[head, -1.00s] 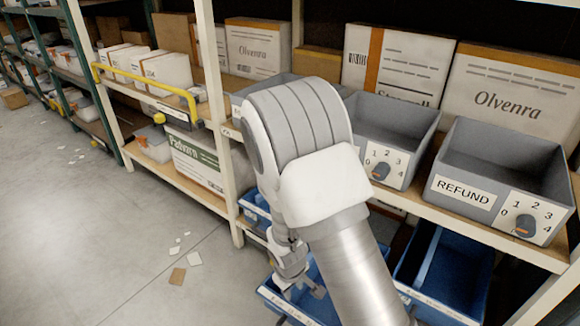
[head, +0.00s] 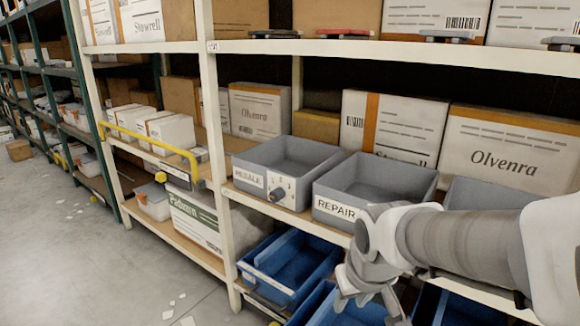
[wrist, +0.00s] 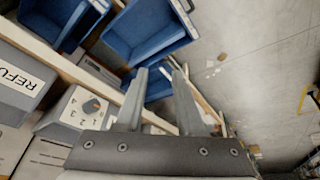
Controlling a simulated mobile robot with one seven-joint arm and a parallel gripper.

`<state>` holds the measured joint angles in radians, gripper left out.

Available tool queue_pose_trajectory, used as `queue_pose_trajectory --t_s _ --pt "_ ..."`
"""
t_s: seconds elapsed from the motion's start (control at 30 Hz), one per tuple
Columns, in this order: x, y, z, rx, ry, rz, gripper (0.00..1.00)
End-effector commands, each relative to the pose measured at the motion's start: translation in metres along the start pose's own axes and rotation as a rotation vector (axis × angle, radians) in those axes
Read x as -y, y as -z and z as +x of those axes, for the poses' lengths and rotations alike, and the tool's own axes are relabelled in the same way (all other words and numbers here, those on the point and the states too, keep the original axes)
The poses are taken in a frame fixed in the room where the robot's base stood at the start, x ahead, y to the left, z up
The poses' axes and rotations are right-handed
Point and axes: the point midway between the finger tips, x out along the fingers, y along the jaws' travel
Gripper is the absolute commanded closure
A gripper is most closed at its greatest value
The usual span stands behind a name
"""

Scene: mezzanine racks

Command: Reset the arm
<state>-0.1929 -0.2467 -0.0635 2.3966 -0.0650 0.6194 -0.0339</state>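My gripper (head: 370,305) hangs at the lower right of the head view, in front of the grey bins and above the blue bins. In the wrist view its two fingers (wrist: 160,72) stand apart with nothing held between them. My arm reaches in from the right edge and hides part of the shelf behind it.
Grey bins labelled RESALE (head: 283,165) and REPAIR (head: 370,185) stand on the middle shelf. Blue bins (head: 290,262) sit below. A yellow rail (head: 150,142) is at left. The floor (head: 90,250) is open there.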

Motion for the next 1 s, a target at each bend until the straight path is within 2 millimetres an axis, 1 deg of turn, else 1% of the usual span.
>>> queue_pose_trajectory --t_s 0.03,0.1,0.3,0.4,0.57,0.6,0.77,1.0 --pt "-0.005 -0.005 -0.015 -0.019 -0.004 0.025 0.63" --pt "-0.009 -0.013 -0.031 -0.034 -0.006 0.055 0.63" --pt "-0.016 -0.041 -0.071 -0.078 -0.019 0.129 0.63" --pt "-0.018 -0.055 -0.087 -0.096 -0.026 0.162 0.63" --pt "-0.018 -0.077 -0.107 -0.125 -0.04 0.208 0.63" --pt "-0.019 -0.069 -0.123 -0.118 -0.038 0.205 0.63" --pt "-0.021 -0.056 -0.155 -0.116 -0.037 0.203 0.63" --pt "-0.023 -0.035 -0.207 -0.116 -0.037 0.202 0.63"
